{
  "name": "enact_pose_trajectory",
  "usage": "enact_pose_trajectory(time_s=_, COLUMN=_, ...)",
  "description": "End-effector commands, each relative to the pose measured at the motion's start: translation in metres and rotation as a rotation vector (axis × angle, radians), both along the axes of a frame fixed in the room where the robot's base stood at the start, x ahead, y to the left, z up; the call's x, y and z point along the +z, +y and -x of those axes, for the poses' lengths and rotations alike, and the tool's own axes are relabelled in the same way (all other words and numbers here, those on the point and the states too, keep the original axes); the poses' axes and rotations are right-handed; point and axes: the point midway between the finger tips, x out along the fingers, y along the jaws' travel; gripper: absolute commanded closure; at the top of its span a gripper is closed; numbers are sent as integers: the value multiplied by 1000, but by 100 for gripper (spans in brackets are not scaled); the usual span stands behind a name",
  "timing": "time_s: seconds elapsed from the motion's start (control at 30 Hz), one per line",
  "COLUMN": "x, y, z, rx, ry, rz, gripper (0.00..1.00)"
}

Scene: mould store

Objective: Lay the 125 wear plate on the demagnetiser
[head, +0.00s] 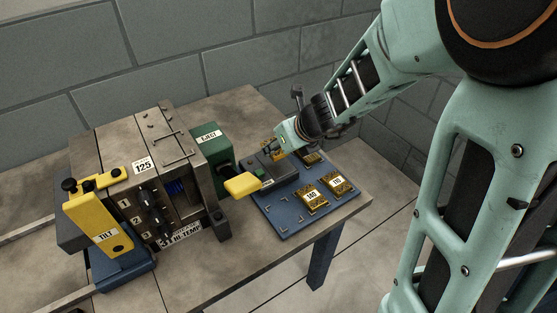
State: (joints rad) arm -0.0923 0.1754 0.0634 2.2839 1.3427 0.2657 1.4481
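My gripper (275,147) is above the back edge of a dark grey block (272,171), which has a small green mark and looks like the demagnetiser. A small golden-brown piece shows at the fingertips. It is too small to tell whether it is a held plate or part of the gripper. Two brass wear plates lie on the blue board (279,231), one marked 140 (312,197) and one with a label that looks like 110 (337,183). A third brass plate (314,158) lies behind, partly hidden, its number unreadable. I cannot pick out a plate marked 125.
A steel mould block (171,128) labelled 125 stands left, with a yellow TILT lever (106,233) and a green EJECT unit (209,143) whose yellow paddle (242,184) reaches near the grey block. The board's front-left part is bare, with corner marks. The table's right edge is close.

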Motion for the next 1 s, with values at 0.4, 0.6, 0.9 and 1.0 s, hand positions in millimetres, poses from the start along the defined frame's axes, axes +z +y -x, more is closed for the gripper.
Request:
enact_pose_trajectory(time_s=0.4, x=-36, y=0, z=-1, rx=-1, ry=0, rz=-1, gripper=100)
enact_pose_trajectory(time_s=0.6, x=-37, y=0, z=-1, rx=1, ry=-3, rz=1, gripper=100)
enact_pose_trajectory(time_s=0.9, x=-43, y=0, z=-1, rx=0, ry=-2, rz=0, gripper=100)
enact_pose_trajectory(time_s=1.0, x=-43, y=0, z=0, rx=1, ry=0, rz=1, gripper=57)
